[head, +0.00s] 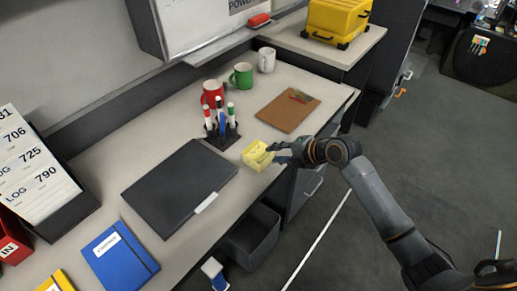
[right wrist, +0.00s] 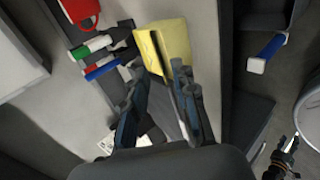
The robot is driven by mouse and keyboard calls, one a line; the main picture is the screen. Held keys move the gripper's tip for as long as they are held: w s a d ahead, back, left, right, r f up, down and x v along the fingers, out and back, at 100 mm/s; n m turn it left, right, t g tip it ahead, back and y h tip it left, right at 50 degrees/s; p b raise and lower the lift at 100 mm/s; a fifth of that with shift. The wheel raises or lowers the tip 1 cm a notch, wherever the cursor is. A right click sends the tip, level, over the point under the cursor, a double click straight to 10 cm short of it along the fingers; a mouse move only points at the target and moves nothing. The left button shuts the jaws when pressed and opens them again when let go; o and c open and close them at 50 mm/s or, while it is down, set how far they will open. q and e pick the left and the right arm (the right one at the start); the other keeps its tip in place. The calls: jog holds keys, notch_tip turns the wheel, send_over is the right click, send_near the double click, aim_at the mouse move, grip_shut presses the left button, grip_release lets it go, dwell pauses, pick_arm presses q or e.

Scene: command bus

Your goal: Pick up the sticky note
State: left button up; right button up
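The sticky note (head: 257,155) is a small yellow pad at the front edge of the desk, right of the pen holder. My right gripper (head: 280,153) reaches it from the right, its fingertips close by the pad's right side. In the right wrist view the pad (right wrist: 172,42) lies at and beyond the tips of my open right gripper (right wrist: 160,70), its near end between them. Contact with the fingers cannot be made out. A dark part with orange at the lower right of the right wrist view looks like my left gripper (right wrist: 284,157); its fingers are unclear.
The pen holder (head: 218,138) with several markers stands just left of the pad. A black folder (head: 178,187) lies in front, a brown clipboard (head: 288,108) behind. Red (head: 212,93), green (head: 242,76) and white (head: 266,60) mugs stand along the back. A dark bin (head: 250,235) is below the desk.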

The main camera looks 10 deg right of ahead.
jog(key=x, duration=0.2)
jog(key=shift+w+a+f, duration=0.1)
jog(key=shift+w+f, duration=0.05)
jog(key=shift+w, duration=0.1)
grip_shut()
jog(key=shift+r, duration=0.6)
jog(key=s+d+r+b, duration=0.2)
jog(key=s+d+r, duration=0.2)
jog(key=s+r, duration=0.8)
jog(key=shift+s, duration=0.8)
